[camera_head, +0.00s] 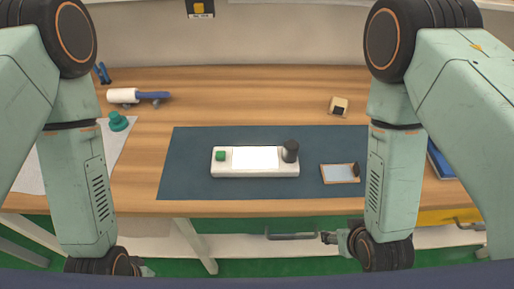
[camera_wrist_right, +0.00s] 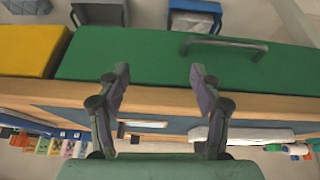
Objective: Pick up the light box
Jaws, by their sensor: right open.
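The light box (camera_head: 228,168) is a long white box with a bright panel on top, a green button at its left end and a black knob at its right end. It lies flat on the dark blue mat (camera_head: 190,180). A white shape in the right wrist view (camera_wrist_right: 250,135), beyond the table edge, appears to be it. My right gripper (camera_head: 328,238) is low in front of the table, apart from the box; in its wrist view (camera_wrist_right: 160,78) the fingers are spread and empty. My left gripper (camera_head: 146,270) is barely visible at the bottom left, mostly hidden by its arm.
A small framed panel (camera_head: 340,173) lies right of the box on the mat. A wooden block (camera_head: 339,106) and a white-and-blue roller (camera_head: 125,96) stand farther back. A grey handle (camera_head: 290,236) is below the table's front edge (camera_head: 290,208), near my right gripper.

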